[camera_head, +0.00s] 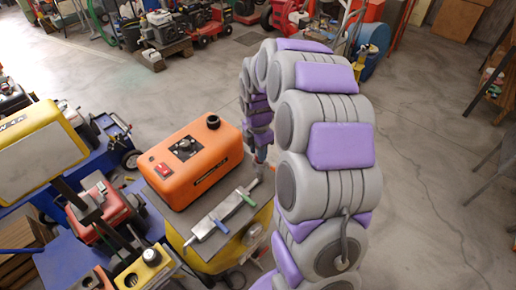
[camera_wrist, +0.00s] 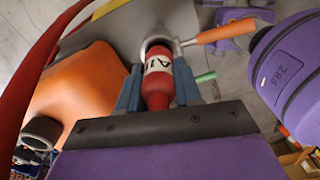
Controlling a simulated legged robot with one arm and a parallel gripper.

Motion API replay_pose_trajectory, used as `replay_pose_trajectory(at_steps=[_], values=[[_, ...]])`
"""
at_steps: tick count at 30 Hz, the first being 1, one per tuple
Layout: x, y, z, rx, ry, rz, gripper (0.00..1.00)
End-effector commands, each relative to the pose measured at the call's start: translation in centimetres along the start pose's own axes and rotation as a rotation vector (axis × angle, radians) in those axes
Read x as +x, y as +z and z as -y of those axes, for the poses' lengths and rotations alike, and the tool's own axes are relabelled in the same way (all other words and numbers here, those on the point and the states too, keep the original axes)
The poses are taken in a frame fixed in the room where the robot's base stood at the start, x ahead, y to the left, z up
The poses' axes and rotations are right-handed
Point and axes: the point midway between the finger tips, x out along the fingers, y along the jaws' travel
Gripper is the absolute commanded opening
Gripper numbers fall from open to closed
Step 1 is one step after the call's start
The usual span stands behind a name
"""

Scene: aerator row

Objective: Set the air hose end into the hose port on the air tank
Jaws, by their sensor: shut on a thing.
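My gripper (camera_wrist: 158,72) is shut on a red cylindrical hose end (camera_wrist: 156,88) with a white label, held between its two blue-grey fingers. A pale round ring shows just beyond the hose end; I cannot tell whether it is part of it. The orange air tank (camera_head: 197,160) stands on a grey-topped yellow stand. A black round opening (camera_head: 213,121) is on its top right corner, and it shows in the wrist view (camera_wrist: 40,133) at lower left, apart from the hose end. In the head view my arm reaches down to the tank's right side, and the gripper is mostly hidden.
A metal tool (camera_head: 223,213) with a green handle lies on the stand in front of the tank. An orange-handled tool (camera_wrist: 226,31) shows in the wrist view. Blue carts with machines (camera_head: 100,208) crowd the left. Open floor (camera_head: 430,170) lies to the right.

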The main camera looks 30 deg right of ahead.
Motion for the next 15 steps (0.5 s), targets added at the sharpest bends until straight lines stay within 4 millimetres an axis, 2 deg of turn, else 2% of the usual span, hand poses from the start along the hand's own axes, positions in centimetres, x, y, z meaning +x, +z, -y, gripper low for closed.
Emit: replay_pose_trajectory(at_steps=[15], values=[[1.2,0.0,0.0,0.0,0.002,0.001,0.0]])
